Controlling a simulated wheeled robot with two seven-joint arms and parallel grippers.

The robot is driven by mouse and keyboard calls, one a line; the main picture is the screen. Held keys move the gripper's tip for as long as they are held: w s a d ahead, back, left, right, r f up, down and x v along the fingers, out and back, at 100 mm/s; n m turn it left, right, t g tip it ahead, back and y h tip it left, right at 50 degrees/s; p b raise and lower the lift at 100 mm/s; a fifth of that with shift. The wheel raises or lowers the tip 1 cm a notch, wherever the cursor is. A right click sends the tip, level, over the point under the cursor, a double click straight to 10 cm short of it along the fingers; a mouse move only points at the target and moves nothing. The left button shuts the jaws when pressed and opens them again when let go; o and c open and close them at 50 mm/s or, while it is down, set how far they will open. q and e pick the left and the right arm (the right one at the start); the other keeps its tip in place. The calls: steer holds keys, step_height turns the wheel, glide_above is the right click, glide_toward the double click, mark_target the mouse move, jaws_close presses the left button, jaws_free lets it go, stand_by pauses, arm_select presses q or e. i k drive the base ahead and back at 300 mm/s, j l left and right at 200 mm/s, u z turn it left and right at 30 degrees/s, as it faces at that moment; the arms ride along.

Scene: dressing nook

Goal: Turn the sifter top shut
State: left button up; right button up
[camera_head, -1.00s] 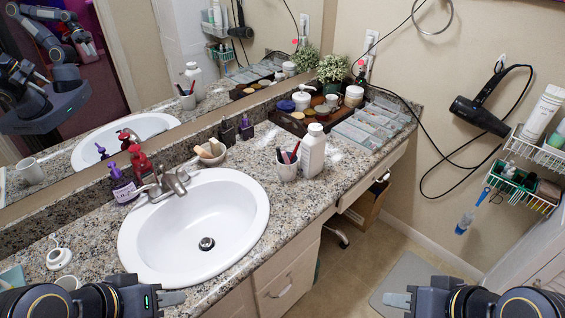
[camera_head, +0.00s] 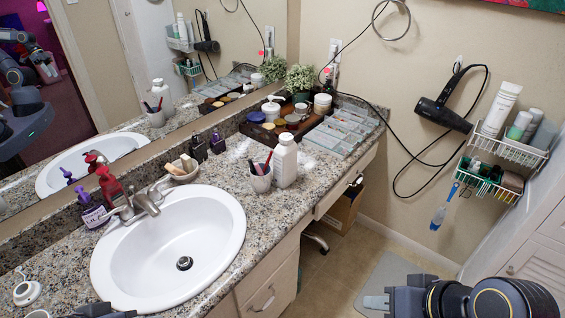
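A white bottle (camera_head: 285,167) with a ribbed white cap stands upright on the granite counter, right of the sink. It is the likely bearer of the sifter top; whether the top is open or shut is too small to tell. White powder (camera_head: 240,148) lies on the counter around it. My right gripper (camera_head: 374,302) is low in the picture, in front of the counter and well away from the bottle. It shows side-on, with nothing seen in it. My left gripper (camera_head: 112,313) barely shows at the bottom left edge, its fingers mostly cut off.
A cup (camera_head: 260,178) with brushes stands close left of the bottle. The sink (camera_head: 225,218), soap bottles (camera_head: 92,208) and a wooden tray (camera_head: 258,133) with jars share the counter. A clear organizer (camera_head: 345,132) is behind right. A hair dryer (camera_head: 443,115) and wire baskets (camera_head: 512,150) hang on the wall.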

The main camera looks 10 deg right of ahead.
mark_target(284, 138)
steer(key=i+l+u, duration=0.1)
steer(key=l+u, duration=0.35)
steer(key=i+l+u, duration=0.1)
steer(key=l+u, duration=0.2)
steer(key=u, duration=0.15)
steer(key=l+u, duration=0.45)
